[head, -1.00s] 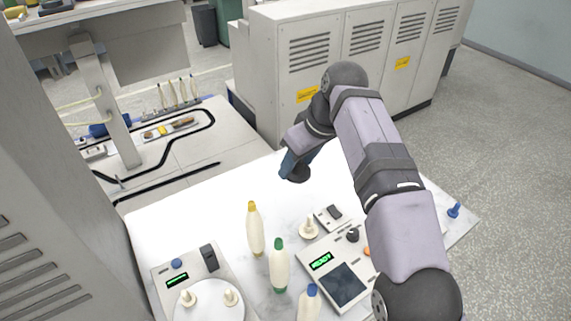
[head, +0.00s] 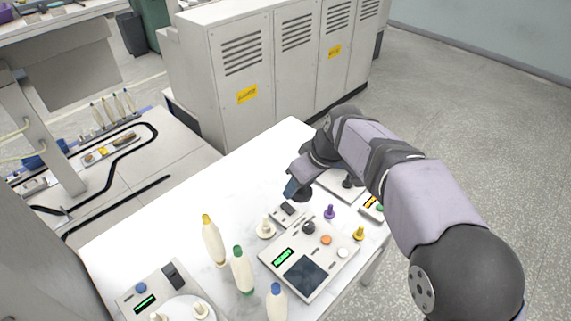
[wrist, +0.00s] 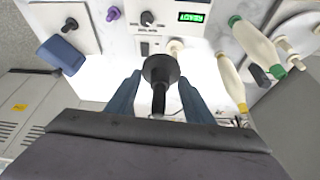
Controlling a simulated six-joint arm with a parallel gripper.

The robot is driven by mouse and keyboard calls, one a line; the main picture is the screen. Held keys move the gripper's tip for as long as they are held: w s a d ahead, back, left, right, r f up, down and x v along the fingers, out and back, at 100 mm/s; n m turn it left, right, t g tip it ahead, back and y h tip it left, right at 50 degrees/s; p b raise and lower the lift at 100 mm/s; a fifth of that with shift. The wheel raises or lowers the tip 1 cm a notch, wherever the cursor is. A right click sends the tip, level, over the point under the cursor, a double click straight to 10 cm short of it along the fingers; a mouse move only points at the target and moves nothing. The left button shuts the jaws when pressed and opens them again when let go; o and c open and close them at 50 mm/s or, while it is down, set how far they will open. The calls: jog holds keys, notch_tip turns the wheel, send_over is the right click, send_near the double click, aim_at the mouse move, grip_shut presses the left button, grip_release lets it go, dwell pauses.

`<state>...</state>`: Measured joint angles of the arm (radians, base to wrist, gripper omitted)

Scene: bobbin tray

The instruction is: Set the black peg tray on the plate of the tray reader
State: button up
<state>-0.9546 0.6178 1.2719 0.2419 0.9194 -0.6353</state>
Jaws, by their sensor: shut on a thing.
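My gripper (head: 295,190) is shut on the black peg tray (head: 303,194), a small dark disc with a peg. The wrist view shows the tray (wrist: 160,70) between the two blue fingers of my gripper (wrist: 160,80), held over the white table. A white device with a green READY display (head: 298,272) stands nearer the front, with a dark square plate (head: 305,279). Another device (head: 135,290) at front left carries a round pale plate (head: 182,313) with two cream pegs. I cannot tell from the labels which is the tray reader.
A small switch box (head: 285,215) and a cream peg (head: 265,229) stand just in front of the held tray. A purple peg (head: 329,211) and a yellow peg (head: 360,234) are to the right. Three capped bottles, one green-capped (head: 243,270), stand left of the READY device. The back left tabletop is clear.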

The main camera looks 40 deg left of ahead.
jog(key=s+d+f+n+g, duration=0.1)
jog(key=s+d+f+n, duration=0.1)
jog(key=f, duration=0.3)
jog(key=s+d+f+n+g, duration=0.1)
jog(key=s+d+f+n, duration=0.2)
jog(key=d+f+n, duration=0.1)
jog(key=s+d+f+n+g+h, duration=0.1)
jog(key=s+d+f+n, duration=0.2)
jog(key=f, duration=0.4)
jog(key=shift+d+f+n+g+p, duration=0.2)
jog(key=shift+d+n+g+p, duration=0.15)
jog(key=shift+d, duration=0.45)
jog(key=shift+w+a+f+n+g+h, duration=0.15)
jog(key=shift+w+a+n+h, duration=0.1)
jog(key=shift+n, duration=0.4)
jog(key=shift+w+a+n+g+h, duration=0.1)
jog(key=shift+w+a+n+h, duration=0.15)
jog(key=shift+n, duration=0.35)
jog(key=shift+w+a+n+h, duration=0.15)
jog(key=shift+n+h, duration=0.15)
jog(key=shift+n, duration=0.6)
jog(key=shift+n+g+h, duration=0.3)
jog(key=shift+n, duration=0.4)
jog(key=shift+f+b, duration=0.55)
jog(key=shift+f, duration=0.7)
jog(key=shift+f+b, duration=1.2)
jog(key=shift+f, duration=0.2)
